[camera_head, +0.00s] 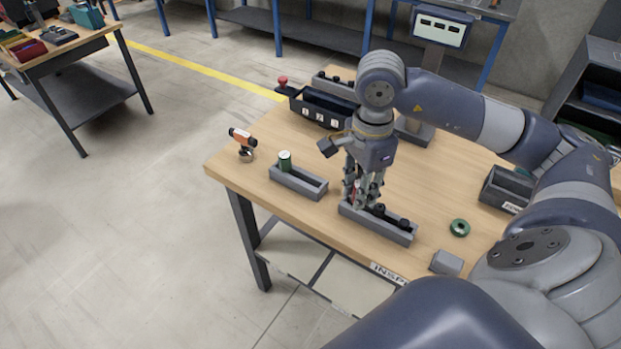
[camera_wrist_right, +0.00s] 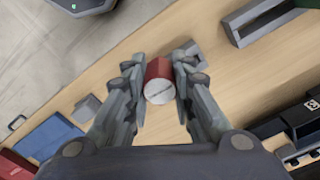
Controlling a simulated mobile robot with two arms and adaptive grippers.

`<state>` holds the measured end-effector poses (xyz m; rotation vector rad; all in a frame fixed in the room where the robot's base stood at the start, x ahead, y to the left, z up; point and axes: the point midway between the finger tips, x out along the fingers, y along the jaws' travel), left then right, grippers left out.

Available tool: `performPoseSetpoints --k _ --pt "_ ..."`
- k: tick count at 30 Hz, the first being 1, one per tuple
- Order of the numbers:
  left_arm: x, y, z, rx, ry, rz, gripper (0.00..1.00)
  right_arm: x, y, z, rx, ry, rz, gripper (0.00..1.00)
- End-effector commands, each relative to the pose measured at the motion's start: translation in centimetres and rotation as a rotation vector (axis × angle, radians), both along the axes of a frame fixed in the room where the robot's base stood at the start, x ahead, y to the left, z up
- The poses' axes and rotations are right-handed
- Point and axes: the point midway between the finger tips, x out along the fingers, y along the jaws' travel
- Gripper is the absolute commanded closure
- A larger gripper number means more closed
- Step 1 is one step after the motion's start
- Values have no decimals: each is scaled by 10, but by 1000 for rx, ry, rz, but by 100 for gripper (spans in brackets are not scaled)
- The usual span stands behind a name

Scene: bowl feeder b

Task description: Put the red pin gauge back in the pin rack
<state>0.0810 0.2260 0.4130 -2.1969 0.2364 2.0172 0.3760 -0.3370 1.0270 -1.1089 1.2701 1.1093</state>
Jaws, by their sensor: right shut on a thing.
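My right gripper (camera_head: 362,200) points down over the table and is shut on the red pin gauge. In the right wrist view the red pin gauge (camera_wrist_right: 158,82) sits between the fingertips of my right gripper (camera_wrist_right: 160,80), its round silver end facing the camera. In the head view the fingers mostly hide it. A grey rack (camera_head: 376,231) with black knobs in it lies right below the gripper; the fingers cover its left end. Another grey rack (camera_head: 300,187) to the left holds a green cylinder (camera_head: 285,161). I cannot tell whether the gauge touches the near rack. My left gripper is not in view.
A black tray with numbered compartments (camera_head: 325,110) stands behind. An orange-and-black tool (camera_head: 241,139) is at the left edge. A green ring (camera_head: 460,228), a grey block (camera_head: 446,262) and a dark bin (camera_head: 505,190) lie to the right. Bare wood lies between.

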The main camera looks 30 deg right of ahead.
Motion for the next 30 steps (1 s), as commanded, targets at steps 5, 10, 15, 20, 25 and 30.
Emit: performPoseSetpoints --k 5,10,15,20,25,30 --pt "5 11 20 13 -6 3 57 34 5 3 7 -1 -1 100" --pt "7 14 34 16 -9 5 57 72 8 -1 6 0 1 100" --pt "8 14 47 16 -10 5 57 107 11 -5 4 1 1 100" --pt "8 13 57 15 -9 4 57 135 12 -9 3 1 1 100" --pt "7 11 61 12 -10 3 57 150 12 -12 0 1 3 100" --pt "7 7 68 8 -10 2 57 152 13 -21 1 5 3 100"
